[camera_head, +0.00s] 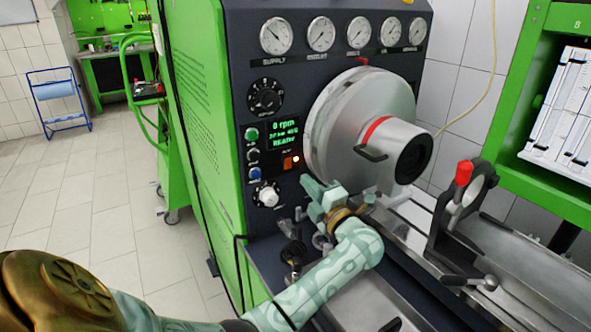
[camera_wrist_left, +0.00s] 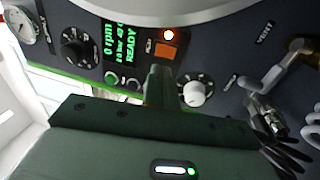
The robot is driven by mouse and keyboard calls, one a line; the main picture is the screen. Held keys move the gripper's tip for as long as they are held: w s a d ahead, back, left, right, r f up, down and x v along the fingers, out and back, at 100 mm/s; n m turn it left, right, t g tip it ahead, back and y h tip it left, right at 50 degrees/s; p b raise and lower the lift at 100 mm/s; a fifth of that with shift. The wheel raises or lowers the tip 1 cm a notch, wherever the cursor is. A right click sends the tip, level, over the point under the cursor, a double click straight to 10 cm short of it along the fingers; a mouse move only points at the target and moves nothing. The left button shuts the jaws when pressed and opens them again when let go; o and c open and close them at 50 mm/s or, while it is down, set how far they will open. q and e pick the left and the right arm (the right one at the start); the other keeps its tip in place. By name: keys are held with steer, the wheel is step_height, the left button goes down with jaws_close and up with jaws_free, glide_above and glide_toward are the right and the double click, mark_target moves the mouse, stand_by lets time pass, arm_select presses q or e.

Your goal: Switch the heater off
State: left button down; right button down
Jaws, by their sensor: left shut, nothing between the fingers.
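The orange heater switch (camera_head: 290,163) is on the dark panel, right of the green display (camera_head: 284,134). A small lamp beside it glows. The wrist view also shows the orange switch (camera_wrist_left: 165,51) with the bright lamp (camera_wrist_left: 168,35) close by. My left gripper (camera_head: 307,182) is shut and empty, just below and right of the switch in the head view. In the wrist view its closed fingers (camera_wrist_left: 157,72) point at the panel just below the switch. I cannot tell whether they touch it. The display reads 0 rpm and READY. My right gripper is not in view.
A white knob (camera_head: 267,195) sits below the switch; it also shows right of my fingers in the wrist view (camera_wrist_left: 194,94). Small round buttons (camera_head: 252,153) line the panel's left. The large grey drum (camera_head: 360,125) juts out right of the switch. A red-topped clamp (camera_head: 463,173) stands farther right.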

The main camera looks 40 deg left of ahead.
mark_target(289, 161)
arm_select(q)
steer(key=x, duration=0.6)
steer(key=shift+a+r+b, duration=0.1)
steer(key=shift+a+b, duration=0.25)
steer(key=shift+b, duration=0.05)
